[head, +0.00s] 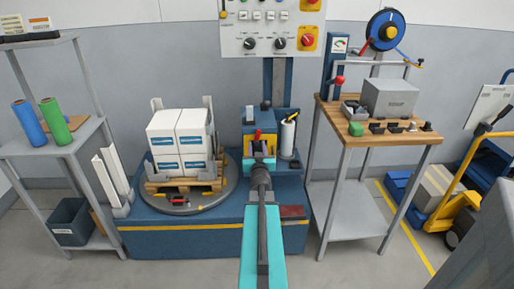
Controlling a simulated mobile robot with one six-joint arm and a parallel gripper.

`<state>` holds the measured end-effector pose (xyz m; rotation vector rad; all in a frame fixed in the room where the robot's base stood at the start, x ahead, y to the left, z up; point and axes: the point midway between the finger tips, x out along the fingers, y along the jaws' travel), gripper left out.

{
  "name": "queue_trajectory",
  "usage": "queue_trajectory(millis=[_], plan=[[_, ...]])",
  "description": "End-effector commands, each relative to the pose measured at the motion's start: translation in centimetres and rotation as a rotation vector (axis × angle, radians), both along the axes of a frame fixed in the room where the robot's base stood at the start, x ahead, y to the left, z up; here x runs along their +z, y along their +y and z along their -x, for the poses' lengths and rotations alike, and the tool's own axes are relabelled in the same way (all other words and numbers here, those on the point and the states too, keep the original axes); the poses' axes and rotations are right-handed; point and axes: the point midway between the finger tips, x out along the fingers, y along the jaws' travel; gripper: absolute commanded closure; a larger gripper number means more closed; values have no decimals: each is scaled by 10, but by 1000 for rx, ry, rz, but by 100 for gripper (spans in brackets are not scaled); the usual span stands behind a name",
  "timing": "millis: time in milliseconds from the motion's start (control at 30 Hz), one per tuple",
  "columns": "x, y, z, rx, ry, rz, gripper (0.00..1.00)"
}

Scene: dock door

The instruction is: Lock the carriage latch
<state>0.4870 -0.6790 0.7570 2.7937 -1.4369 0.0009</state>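The blue carriage (250,116) sits low on the dark blue mast (276,85), with a white film roll (288,136) upright on its right side. A small red and yellow part (257,136) shows on the carriage front; I cannot tell whether it is the latch or how it is set. My gripper (262,155) is right in front of the carriage, just below this part. It hides the lower carriage front. The fingers are too small and covered to tell whether they are open, shut or touching anything.
A turntable (185,206) with stacked white boxes (180,140) on a pallet stands left of my arm. A control panel (270,30) hangs above the carriage. A wooden-topped bench (410,138) is at right, a grey shelf (75,135) at left. Floor in front is clear.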

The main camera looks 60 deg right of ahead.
Motion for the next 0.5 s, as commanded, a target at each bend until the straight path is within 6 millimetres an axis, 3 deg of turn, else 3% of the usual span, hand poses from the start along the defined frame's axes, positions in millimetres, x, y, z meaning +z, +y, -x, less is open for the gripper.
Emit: queue_trajectory(millis=[333,500], plan=[[0,-1,-1,0,0,0,64],[0,-1,-1,0,0,0,91]])
